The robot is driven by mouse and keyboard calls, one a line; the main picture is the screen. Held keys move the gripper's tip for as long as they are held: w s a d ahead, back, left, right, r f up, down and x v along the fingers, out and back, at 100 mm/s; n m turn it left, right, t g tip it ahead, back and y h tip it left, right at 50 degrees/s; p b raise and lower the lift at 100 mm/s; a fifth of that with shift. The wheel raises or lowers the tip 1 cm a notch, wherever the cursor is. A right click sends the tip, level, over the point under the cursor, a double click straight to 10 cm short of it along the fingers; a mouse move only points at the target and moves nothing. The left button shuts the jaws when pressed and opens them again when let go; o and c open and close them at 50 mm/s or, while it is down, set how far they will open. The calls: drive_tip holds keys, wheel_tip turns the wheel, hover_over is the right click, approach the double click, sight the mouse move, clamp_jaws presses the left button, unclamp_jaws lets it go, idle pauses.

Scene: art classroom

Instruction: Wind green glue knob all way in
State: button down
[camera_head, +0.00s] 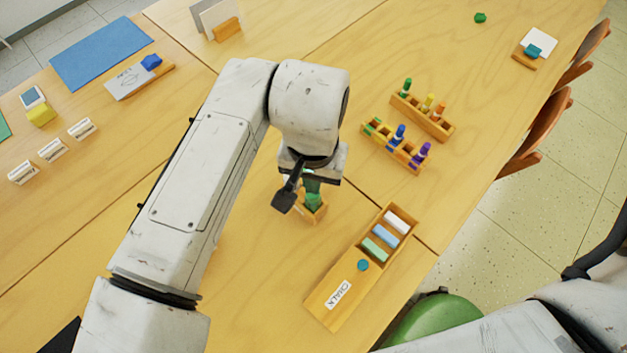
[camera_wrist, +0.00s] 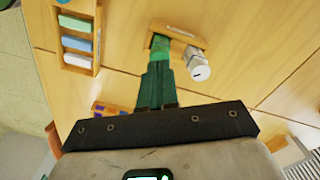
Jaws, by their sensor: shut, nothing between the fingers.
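The glue's green knob (camera_head: 314,202) sits in a small wooden holder (camera_head: 318,219) on the table, just under my gripper (camera_head: 313,187). In the wrist view, the bright green knob (camera_wrist: 160,44) is straight beyond the tips of my dark green fingers (camera_wrist: 157,66), beside the wooden holder (camera_wrist: 182,34). The fingers are together and empty, at or very near the knob; whether they touch it I cannot tell. A white cylinder (camera_wrist: 198,66) with a grey neck stands right of the knob in the wrist view. The knob's winding position is not clear.
A wooden chalk tray (camera_head: 323,303) lies to the lower right, and also shows in the wrist view (camera_wrist: 76,11). Two wooden racks (camera_head: 434,127) (camera_head: 372,142) of coloured pieces stand to the upper right. Bare table lies between them.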

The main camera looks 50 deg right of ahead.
drive_tip(key=shift+f+b, duration=0.6)
drive_tip(key=shift+f, duration=0.3)
idle(0.9)
drive_tip(key=shift+r+p, duration=0.55)
drive_tip(key=shift+p, duration=0.05)
drive_tip(key=c, duration=1.8)
unclamp_jaws()
drive_tip(key=o, duration=1.7)
